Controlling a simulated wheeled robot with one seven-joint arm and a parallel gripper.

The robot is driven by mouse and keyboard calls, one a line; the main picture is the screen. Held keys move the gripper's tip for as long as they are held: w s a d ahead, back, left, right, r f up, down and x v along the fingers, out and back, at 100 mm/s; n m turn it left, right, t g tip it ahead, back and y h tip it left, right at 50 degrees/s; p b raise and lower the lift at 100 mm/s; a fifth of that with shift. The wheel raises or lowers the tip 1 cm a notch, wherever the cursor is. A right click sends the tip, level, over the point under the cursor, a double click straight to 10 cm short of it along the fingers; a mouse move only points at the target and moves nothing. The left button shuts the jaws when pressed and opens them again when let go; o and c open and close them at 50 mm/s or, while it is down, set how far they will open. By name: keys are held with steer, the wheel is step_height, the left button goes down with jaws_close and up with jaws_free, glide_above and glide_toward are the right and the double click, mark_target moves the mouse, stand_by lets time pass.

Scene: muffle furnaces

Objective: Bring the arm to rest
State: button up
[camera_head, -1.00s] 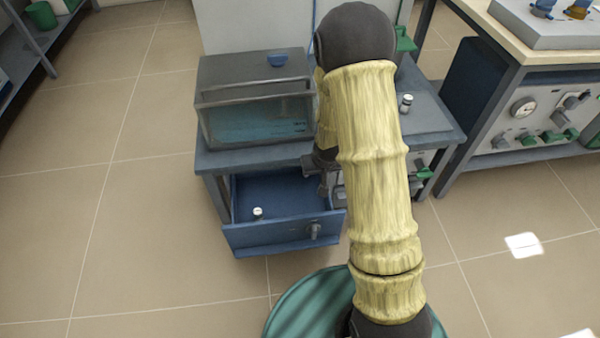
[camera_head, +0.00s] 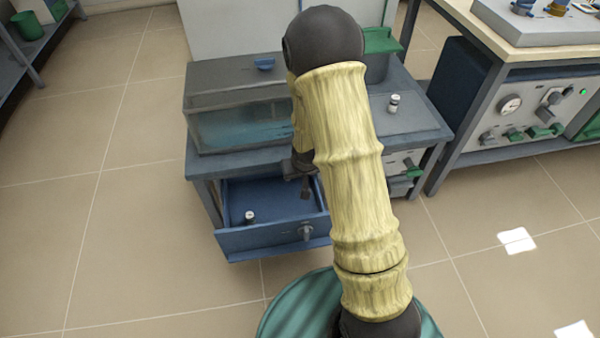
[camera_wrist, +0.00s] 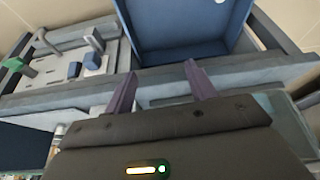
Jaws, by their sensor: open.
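My arm crosses the middle of the head view in a pale yellow sleeve with dark joints. My gripper (camera_head: 305,186) is partly hidden behind the arm and hangs over the right part of the open blue drawer. In the wrist view my gripper (camera_wrist: 158,85) shows two purple fingers spread apart with nothing between them. The open drawer (camera_head: 262,240) holds a small white-capped vial (camera_head: 250,217) near its front left. In the wrist view the drawer (camera_wrist: 185,30) lies beyond the fingertips, and a white round top shows at its upper edge.
A glass-walled tank (camera_head: 225,125) stands on the grey bench (camera_head: 240,161), left of my arm. Another small vial (camera_head: 393,103) stands on the bench at right. A second bench with a control panel (camera_head: 520,112) is further right. The floor on the left is clear.

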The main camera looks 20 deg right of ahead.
steer(key=shift+r, duration=0.1)
steer(key=s+r+g, duration=0.2)
steer(key=s+r, duration=1.4)
steer(key=s, duration=0.1)
steer(key=w+p+v, duration=0.2)
steer(key=p+v, duration=1)
steer(key=w+r+p+v, duration=0.1)
steer(key=w+p+v, duration=0.2)
steer(key=p+v, duration=0.9)
steer(key=w+p+v, duration=0.2)
steer(key=p+v, duration=1.1)
steer(key=p, duration=0.1)
steer(key=shift+w+r, duration=0.45)
steer(key=shift+w, duration=0.05)
